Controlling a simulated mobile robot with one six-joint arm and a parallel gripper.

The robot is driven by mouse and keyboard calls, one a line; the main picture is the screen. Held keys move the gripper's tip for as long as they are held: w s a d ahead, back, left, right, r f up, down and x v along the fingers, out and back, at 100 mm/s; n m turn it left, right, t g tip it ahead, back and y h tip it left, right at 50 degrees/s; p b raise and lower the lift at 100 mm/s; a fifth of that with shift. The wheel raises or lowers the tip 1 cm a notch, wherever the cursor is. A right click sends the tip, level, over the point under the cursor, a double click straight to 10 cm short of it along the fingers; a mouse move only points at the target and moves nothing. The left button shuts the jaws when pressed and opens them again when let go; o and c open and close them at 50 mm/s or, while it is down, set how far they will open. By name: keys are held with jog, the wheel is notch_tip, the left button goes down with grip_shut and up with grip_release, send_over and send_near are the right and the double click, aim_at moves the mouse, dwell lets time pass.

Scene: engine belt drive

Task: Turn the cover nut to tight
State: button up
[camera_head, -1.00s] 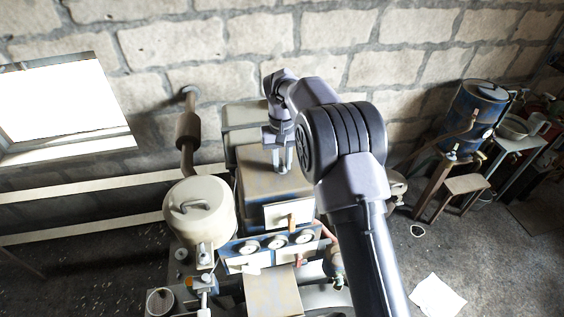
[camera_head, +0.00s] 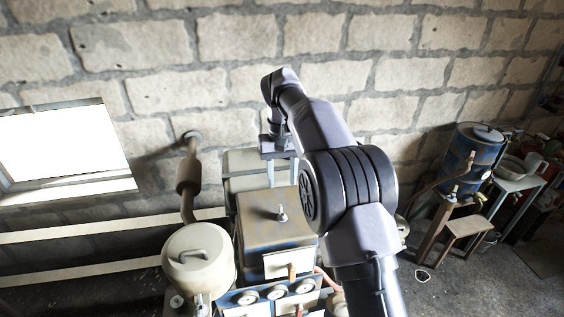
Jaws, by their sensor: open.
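A small light metal nut on a stud (camera_head: 282,213) stands upright on the flat top of a worn brown-grey engine box (camera_head: 255,232). I take it to be the cover nut. My gripper (camera_head: 281,172) is beyond and above the nut in the picture, at the box's far edge. Its two fingers point down and stand apart with nothing between them. The gripper is clear of the nut. How tight the nut is cannot be told from here.
A cream tank with a handle (camera_head: 198,258) stands left of the box. A rusty exhaust pipe (camera_head: 188,175) rises behind it. Gauges (camera_head: 276,293) sit in front. A blue drum (camera_head: 474,160) and benches are at the right, with open floor between.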

notch_tip(320, 180, up, 5)
jog(key=shift+f+p, duration=0.15)
jog(key=shift+p, duration=0.4)
jog(key=s+d+f+m+t+b, duration=0.1)
jog(key=s+d+f+b, duration=0.1)
jog(key=s+f+b, duration=0.45)
jog(key=s+d+f+m+t+y+b, duration=0.15)
jog(key=s+b, duration=0.25)
jog(key=b, duration=0.5)
jog(key=s+d+f+b, duration=0.3)
jog(key=s+b, duration=0.3)
jog(key=b, duration=0.1)
jog(key=s+d+f+m+t+b, duration=0.1)
jog(key=s+f+m+b, duration=0.1)
jog(key=s+f+b, duration=0.6)
jog(key=s+d+f+m+t+b, duration=0.1)
jog(key=s+f+m+t+b, duration=0.1)
jog(key=s+f+b, duration=0.7)
notch_tip(320, 180, down, 8)
jog(key=shift+s+d+f, duration=0.1)
jog(key=shift+s+d, duration=0.2)
jog(key=shift+s, duration=0.85)
jog(key=shift+y, duration=0.25)
